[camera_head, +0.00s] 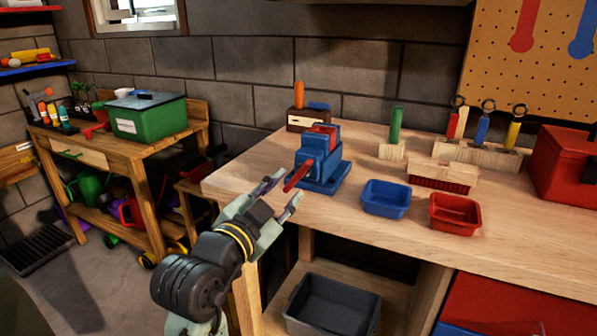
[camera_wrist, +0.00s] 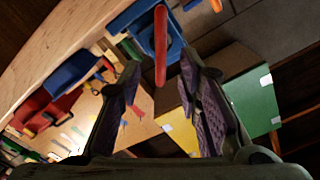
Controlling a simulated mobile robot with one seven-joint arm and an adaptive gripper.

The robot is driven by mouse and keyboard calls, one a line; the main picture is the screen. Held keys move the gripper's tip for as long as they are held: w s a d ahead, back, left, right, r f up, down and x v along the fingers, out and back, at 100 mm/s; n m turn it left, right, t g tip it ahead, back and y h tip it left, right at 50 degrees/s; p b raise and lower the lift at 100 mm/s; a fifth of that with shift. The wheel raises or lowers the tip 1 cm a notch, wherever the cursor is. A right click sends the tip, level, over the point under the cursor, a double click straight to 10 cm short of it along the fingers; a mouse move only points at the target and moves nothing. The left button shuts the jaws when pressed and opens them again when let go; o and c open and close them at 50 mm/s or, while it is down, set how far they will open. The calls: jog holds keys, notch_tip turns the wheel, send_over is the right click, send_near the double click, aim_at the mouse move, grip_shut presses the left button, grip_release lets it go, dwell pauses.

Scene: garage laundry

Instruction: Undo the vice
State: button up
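The blue vice (camera_head: 322,168) stands on the workbench near its left front corner, with a red part on top. Its red handle bar (camera_head: 297,177) sticks out toward the front left. My gripper (camera_head: 287,191) is open at the bench's front edge, its fingertips close to the bar's free end. In the wrist view the red bar (camera_wrist: 160,45) points down into the gap between my two open fingers (camera_wrist: 158,82), with space visible on both sides. Part of the blue vice (camera_wrist: 170,38) shows behind it. I cannot tell whether the vice jaws hold anything.
On the workbench (camera_head: 410,230) are a blue bin (camera_head: 386,198), a red bin (camera_head: 455,212), a brush (camera_head: 443,176), a wooden tool rack (camera_head: 477,154) and a red box (camera_head: 566,165). A grey bin (camera_head: 332,304) sits below. A second bench with a green box (camera_head: 148,117) stands left.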

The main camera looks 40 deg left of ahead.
aim_at(296, 178)
jog(key=p+x, duration=0.1)
jog(key=x, duration=0.6)
jog(key=shift+c, duration=0.6)
grip_shut()
